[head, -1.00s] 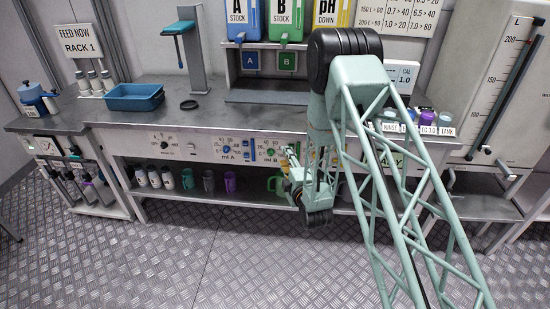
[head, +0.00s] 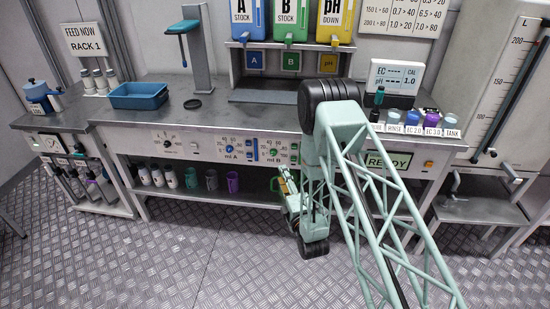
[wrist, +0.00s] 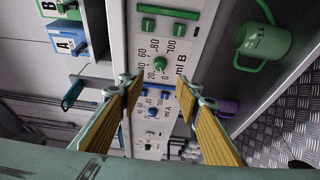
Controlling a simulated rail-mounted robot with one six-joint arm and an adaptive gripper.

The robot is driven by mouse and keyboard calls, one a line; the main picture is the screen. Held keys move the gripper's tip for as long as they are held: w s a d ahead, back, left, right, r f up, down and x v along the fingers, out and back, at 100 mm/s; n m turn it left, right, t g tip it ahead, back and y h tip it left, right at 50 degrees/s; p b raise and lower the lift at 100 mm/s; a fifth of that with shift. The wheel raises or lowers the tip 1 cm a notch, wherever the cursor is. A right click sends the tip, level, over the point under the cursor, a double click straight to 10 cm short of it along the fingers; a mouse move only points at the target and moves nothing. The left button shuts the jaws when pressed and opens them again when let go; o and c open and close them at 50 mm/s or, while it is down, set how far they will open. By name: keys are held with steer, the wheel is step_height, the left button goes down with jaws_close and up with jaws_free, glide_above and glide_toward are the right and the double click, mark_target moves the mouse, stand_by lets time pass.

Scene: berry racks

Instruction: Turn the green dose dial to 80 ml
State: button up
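The green dose dial (wrist: 157,63) sits on the white panel marked ml B, inside a scale running to 100. Its pointer is too small to read. In the head view the green dial (head: 274,153) is on the bench front, just above and left of my gripper (head: 286,180). In the wrist view my gripper (wrist: 160,90) is open, its two yellow-padded fingers spread wide with nothing between them. The green dial shows beyond the fingertips, slightly above the gap, and appears untouched. The blue dial (wrist: 150,113) of the ml A scale shows between the fingers.
Green buttons (wrist: 168,14) and a blue-button row lie beside the dials. A green jug (wrist: 262,45) and purple cup (wrist: 228,105) stand on the shelf under the panel. A READY display (head: 388,161) is right of my arm. The floor in front is clear.

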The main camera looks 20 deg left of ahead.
mark_target(274, 155)
steer(key=shift+b+x, duration=1.4)
steer(key=shift+x, duration=5.5)
steer(key=c, duration=0.9)
